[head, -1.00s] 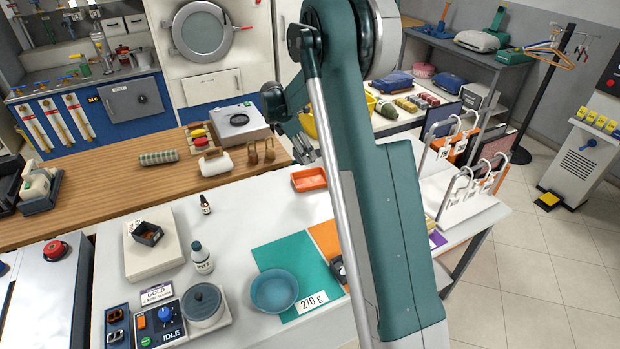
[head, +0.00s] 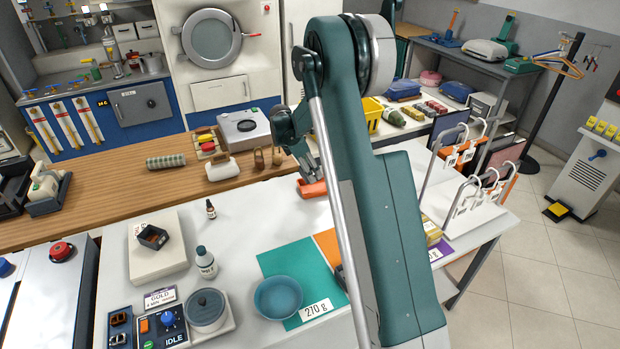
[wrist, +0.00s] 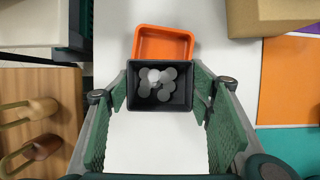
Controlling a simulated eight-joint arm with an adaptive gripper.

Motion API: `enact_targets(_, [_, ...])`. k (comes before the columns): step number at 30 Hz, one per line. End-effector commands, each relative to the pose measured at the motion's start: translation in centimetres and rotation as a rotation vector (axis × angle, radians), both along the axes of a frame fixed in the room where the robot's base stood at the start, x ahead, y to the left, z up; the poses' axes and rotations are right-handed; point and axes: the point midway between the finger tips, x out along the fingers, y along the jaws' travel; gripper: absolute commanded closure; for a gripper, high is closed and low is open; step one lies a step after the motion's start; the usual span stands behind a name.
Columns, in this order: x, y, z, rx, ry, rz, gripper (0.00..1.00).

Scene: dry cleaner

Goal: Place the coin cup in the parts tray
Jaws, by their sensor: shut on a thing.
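The coin cup is a dark grey square cup (wrist: 160,101) with several pale round discs inside. In the wrist view it sits between the two green fingers of my gripper (wrist: 161,92), which is shut on it. The orange parts tray (wrist: 163,42) lies just beyond the cup in that view; the cup's far edge overlaps the tray's near part. How high the cup is cannot be told. In the head view the orange tray (head: 312,189) is partly covered by my gripper (head: 322,172), and the held cup is hidden.
A white box (head: 158,262) with another dark square cup (head: 153,237) stands at left. A small dark bottle (head: 211,209), a white bottle (head: 206,262) and a blue bowl (head: 278,297) are on the white table. A cardboard-coloured box (wrist: 270,14) is right of the tray.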

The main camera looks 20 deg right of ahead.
Motion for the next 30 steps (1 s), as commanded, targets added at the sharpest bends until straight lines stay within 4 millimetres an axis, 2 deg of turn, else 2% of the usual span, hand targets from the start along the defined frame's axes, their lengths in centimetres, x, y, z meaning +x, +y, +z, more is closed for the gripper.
enact_targets(8, [0.0,0.0,-0.2,0.0,0.0,0.0,0.61])
enact_targets(20, [0.0,0.0,-3.6,0.0,0.0,0.0,0.61])
enact_targets(30, [0.0,0.0,-3.8,0.0,0.0,0.0,0.61])
